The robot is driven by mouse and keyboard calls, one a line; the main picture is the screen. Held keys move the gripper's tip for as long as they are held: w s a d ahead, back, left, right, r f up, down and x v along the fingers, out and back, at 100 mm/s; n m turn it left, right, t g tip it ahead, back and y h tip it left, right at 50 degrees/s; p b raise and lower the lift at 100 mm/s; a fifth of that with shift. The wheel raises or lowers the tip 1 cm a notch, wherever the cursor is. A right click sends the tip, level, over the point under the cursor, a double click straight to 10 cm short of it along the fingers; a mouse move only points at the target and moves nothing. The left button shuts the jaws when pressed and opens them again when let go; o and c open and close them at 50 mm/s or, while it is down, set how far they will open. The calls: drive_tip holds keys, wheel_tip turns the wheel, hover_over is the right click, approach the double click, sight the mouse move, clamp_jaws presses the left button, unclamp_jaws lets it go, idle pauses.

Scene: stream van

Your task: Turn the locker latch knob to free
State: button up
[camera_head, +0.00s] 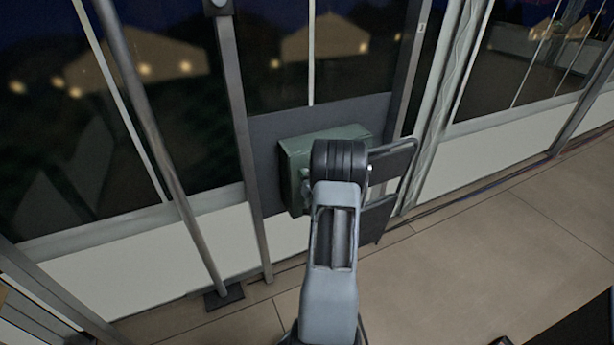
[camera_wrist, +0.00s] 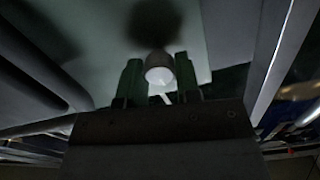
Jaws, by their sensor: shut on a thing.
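The locker (camera_head: 298,165) is a grey-green box on a dark panel, behind my arm in the head view. My arm covers its middle and right part. In the wrist view the latch knob (camera_wrist: 160,62) is a pale round knob standing out from a pale green face (camera_wrist: 105,45). My gripper (camera_wrist: 158,80) has one green finger on each side of the knob and is shut on it. A short white mark or pointer shows just below the knob. How far the knob is turned cannot be told. The gripper's fingers are hidden in the head view.
A dark panel (camera_head: 268,130) backs the locker, between upright metal posts. A grey pole (camera_head: 160,140) on a floor plate stands to the left. Dark flat brackets (camera_head: 392,160) stick out to the right.

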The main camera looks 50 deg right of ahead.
drive_tip(key=shift+f+b, duration=0.15)
drive_tip(key=shift+b, duration=0.15)
drive_tip(key=n+b, duration=0.3)
drive_tip(key=b, duration=0.1)
drive_tip(key=shift+f, duration=0.2)
drive_tip(key=n+b, duration=0.5)
drive_tip(key=b, duration=0.3)
drive_tip(key=shift+a+n, duration=0.1)
drive_tip(key=shift+n, duration=0.3)
drive_tip(key=n+b, duration=0.4)
drive_tip(key=b, duration=0.1)
drive_tip(key=shift+n+b, duration=0.3)
drive_tip(key=shift+b, duration=0.05)
drive_tip(key=n+b, duration=0.4)
drive_tip(key=shift+r, duration=0.15)
drive_tip(key=shift+r+b, duration=0.1)
drive_tip(key=shift+b, duration=0.3)
drive_tip(key=o, duration=0.9)
drive_tip(key=shift+o, duration=0.2)
